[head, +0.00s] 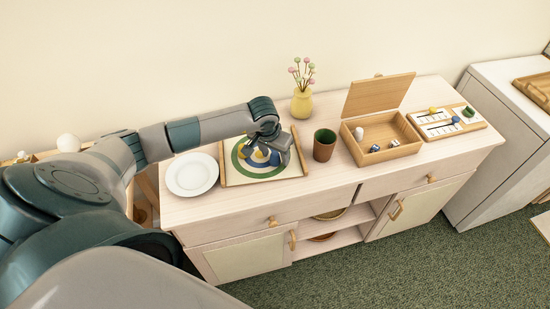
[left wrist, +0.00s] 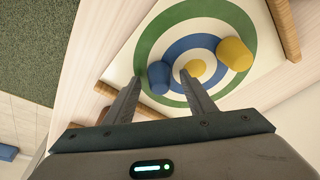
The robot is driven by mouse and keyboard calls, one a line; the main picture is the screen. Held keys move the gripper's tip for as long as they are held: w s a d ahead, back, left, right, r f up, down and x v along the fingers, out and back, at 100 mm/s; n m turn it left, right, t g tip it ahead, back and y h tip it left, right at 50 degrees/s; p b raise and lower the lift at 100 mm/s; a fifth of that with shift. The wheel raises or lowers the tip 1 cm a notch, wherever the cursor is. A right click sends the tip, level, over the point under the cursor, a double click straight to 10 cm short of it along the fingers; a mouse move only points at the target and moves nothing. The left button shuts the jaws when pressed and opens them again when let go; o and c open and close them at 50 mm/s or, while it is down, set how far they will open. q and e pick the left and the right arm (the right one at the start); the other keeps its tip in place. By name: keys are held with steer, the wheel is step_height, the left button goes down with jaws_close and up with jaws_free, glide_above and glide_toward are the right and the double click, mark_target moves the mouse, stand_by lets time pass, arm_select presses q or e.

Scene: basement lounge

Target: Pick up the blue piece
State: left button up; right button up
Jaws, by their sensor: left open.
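The blue piece (left wrist: 159,78) is a small rounded block on the target board (left wrist: 150,35), which has green, white and blue rings and a yellow centre. In the left wrist view it shows between the two fingertips of my left gripper (left wrist: 159,79). That gripper is open, with a finger on each side of the piece. I cannot tell whether either finger touches it. In the head view the gripper (head: 274,150) is low over the board (head: 286,172) and partly hides the pieces. A yellow piece (left wrist: 235,54) stands on the rings to the right.
The board has raised wooden side rails (head: 299,150). A white plate (head: 192,174) lies to its left. A brown cup (head: 324,146), yellow vase (head: 302,103) and open wooden box (head: 407,147) with dice stand to its right. A game tray (head: 478,121) is farther right.

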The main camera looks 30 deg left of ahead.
mark_target(278, 154)
arm_select(q)
steer(key=c, duration=1.1)
steer(key=shift+r, duration=0.1)
steer(key=shift+r+b, duration=0.5)
steer(key=r+b, duration=0.1)
steer(key=d+r+b, duration=0.1)
steer(key=r, duration=0.1)
steer(key=shift+w, duration=0.1)
steer(key=shift+w+d+r+b, duration=0.2)
steer(key=shift+d+r+b, duration=0.55)
steer(key=shift+d+r, duration=0.7)
steer(key=shift+w+d+r+b, duration=0.2)
steer(key=shift+d+r+b, duration=0.6)
steer(key=shift+d, duration=1.3)
steer(key=shift+w+d+r+b, duration=0.2)
steer(key=shift+d+r+b, duration=0.5)
steer(key=shift+d+r, duration=0.8)
steer(key=shift+d+f, duration=0.25)
steer(key=shift+f, duration=0.1)
